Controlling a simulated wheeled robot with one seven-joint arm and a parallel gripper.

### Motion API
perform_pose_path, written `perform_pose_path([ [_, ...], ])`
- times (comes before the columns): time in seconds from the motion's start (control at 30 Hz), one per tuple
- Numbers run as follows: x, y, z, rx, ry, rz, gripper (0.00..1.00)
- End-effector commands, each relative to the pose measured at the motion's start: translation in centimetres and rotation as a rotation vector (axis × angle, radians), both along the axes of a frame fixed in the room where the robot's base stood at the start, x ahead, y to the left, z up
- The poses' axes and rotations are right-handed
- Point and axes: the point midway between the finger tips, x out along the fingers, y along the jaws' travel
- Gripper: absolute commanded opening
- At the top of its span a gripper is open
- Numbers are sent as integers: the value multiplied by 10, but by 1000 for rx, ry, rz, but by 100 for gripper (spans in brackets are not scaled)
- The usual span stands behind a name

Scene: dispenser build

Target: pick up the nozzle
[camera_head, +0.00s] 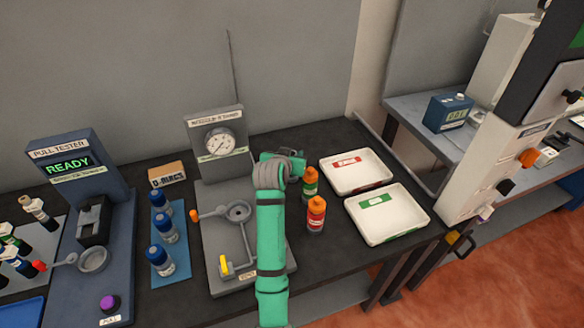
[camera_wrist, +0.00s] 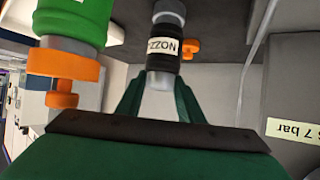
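The nozzle (camera_wrist: 164,50) shows in the wrist view as a dark cylinder with a pale label reading "NOZZ" and grey ends. The fingers are open and I see no contact with the nozzle. In the head view my green arm reaches over the bench and my gripper (camera_head: 280,163) is near the gauge stand; its fingers are not clear there. I cannot make out the nozzle in the head view; my arm likely covers it.
A green bottle with an orange cap (camera_head: 310,184) stands close right of my gripper, also large in the wrist view (camera_wrist: 72,28). A red-labelled bottle (camera_head: 316,214) stands nearer. The gauge stand (camera_head: 219,150) is left. Two white trays (camera_head: 378,185) (camera_head: 412,232) lie right.

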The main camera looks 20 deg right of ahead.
Motion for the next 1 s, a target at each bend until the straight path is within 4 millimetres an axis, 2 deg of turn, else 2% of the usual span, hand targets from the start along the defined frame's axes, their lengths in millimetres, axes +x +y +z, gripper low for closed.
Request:
perform_pose_path([
  [0.03,0,0,0,1,1,0,16],
  [0.1,0,0,-1,1,1,0,0],
  [1.0,-2,1,-6,4,13,0,0],
])
